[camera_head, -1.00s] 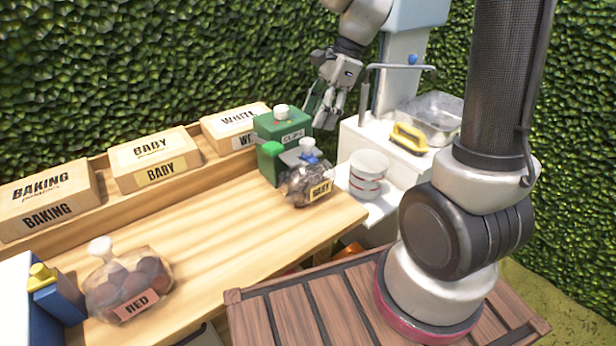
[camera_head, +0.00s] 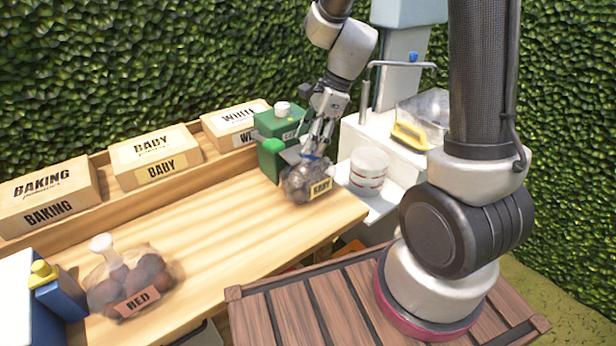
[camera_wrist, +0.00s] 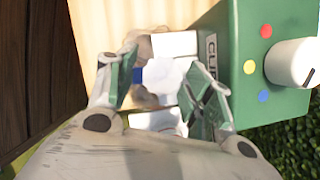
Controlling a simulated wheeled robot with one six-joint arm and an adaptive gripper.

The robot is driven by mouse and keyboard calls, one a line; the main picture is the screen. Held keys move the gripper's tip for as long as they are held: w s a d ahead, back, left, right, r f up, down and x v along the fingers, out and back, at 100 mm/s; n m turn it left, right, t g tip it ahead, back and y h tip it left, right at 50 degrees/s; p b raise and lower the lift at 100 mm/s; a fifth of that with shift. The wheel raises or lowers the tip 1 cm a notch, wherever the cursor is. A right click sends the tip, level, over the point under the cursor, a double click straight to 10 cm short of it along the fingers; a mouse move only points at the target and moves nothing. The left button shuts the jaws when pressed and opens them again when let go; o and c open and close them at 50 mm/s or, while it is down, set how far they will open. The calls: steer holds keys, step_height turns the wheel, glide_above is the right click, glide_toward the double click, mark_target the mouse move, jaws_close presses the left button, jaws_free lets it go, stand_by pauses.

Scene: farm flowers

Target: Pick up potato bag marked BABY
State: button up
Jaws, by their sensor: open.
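The potato bag marked BABY (camera_head: 305,184) stands on the wooden table at its right end, in front of the green clip machine. Its label faces the front right, and its neck has a blue clip. My gripper (camera_head: 321,142) is right above the bag, pointing down at its neck. In the wrist view my gripper (camera_wrist: 160,90) is open, with its green-padded fingers on either side of the bag's pale top (camera_wrist: 165,75) and blue clip (camera_wrist: 138,75). I cannot tell whether the fingers touch the bag.
The green clip machine (camera_head: 278,122) stands close behind the bag. A bag marked RED (camera_head: 133,283) lies at the table's front left. BAKING, BABY (camera_head: 155,158) and WHITE boxes line the back. A white tub (camera_head: 368,172) stands to the right. The table's middle is clear.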

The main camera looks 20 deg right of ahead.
jaws_close()
